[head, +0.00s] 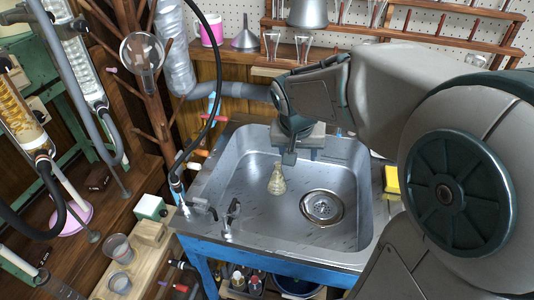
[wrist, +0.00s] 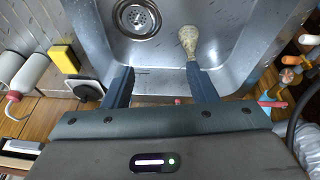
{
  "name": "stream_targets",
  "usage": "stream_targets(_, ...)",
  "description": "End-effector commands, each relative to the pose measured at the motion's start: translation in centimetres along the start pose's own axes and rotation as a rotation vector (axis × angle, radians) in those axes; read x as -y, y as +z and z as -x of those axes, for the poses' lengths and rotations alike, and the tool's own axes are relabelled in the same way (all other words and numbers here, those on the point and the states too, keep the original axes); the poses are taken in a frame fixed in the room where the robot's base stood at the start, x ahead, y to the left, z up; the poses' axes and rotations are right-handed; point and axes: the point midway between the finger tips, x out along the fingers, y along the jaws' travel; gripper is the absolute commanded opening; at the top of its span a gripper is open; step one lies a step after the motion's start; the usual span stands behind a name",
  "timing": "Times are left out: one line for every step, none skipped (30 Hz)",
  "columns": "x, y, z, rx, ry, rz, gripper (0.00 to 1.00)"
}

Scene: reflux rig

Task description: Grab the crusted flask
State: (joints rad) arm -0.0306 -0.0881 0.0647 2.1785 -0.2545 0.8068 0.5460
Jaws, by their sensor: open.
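The crusted flask (head: 278,180) is a small conical flask with a yellowish crust. It is in the metal sink (head: 235,185), left of the drain. In the wrist view the flask (wrist: 188,40) is just beyond the tip of the right-hand finger, not between the fingers. My gripper (wrist: 160,75) is open and empty over the sink's edge, with its fingers spread apart. In the head view my gripper (head: 289,157) is partly hidden by my own arm and hangs at the back of the sink, close to the flask. I cannot tell whether a finger touches the flask.
The round drain (head: 322,207) lies right of the flask. A yellow sponge (head: 392,180) is at the sink's right side. Taps (head: 232,212) stand at its front left corner. A shelf with glassware (head: 272,42) is behind. The sink floor is otherwise clear.

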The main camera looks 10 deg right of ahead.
Motion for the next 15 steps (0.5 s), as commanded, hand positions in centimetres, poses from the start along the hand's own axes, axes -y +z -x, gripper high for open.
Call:
stream_targets(0.9, -0.9, -2.4, -0.003, 0.010, -0.022, 0.52)
stream_targets(1.4, -1.6, -3.2, -0.009, 0.016, -0.037, 0.52)
stream_targets(2.1, -2.6, -4.4, -0.017, 0.021, -0.060, 0.52)
stream_targets(2.6, -3.2, -5.3, -0.023, 0.024, -0.076, 0.52)
stream_targets(3.1, -3.9, -6.2, -0.029, 0.028, -0.093, 0.52)
stream_targets(3.8, -4.7, -7.5, -0.037, 0.032, -0.115, 0.52)
stream_targets(4.3, -5.3, -8.4, -0.043, 0.034, -0.131, 0.52)
stream_targets(4.8, -5.8, -9.3, -0.049, 0.035, -0.148, 0.52)
stream_targets(5.5, -6.5, -10.5, -0.057, 0.036, -0.169, 0.52)
stream_targets(6.0, -7.0, -11.3, -0.063, 0.035, -0.184, 0.52)
stream_targets(6.5, -7.5, -12.1, -0.068, 0.036, -0.198, 0.52)
stream_targets(7.0, -8.0, -13.1, -0.073, 0.036, -0.216, 0.52)
stream_targets(7.3, -8.4, -13.7, -0.077, 0.036, -0.228, 0.52)
stream_targets(7.7, -8.7, -14.3, -0.081, 0.035, -0.239, 0.52)
stream_targets(8.1, -9.0, -15.0, -0.085, 0.034, -0.252, 0.52)
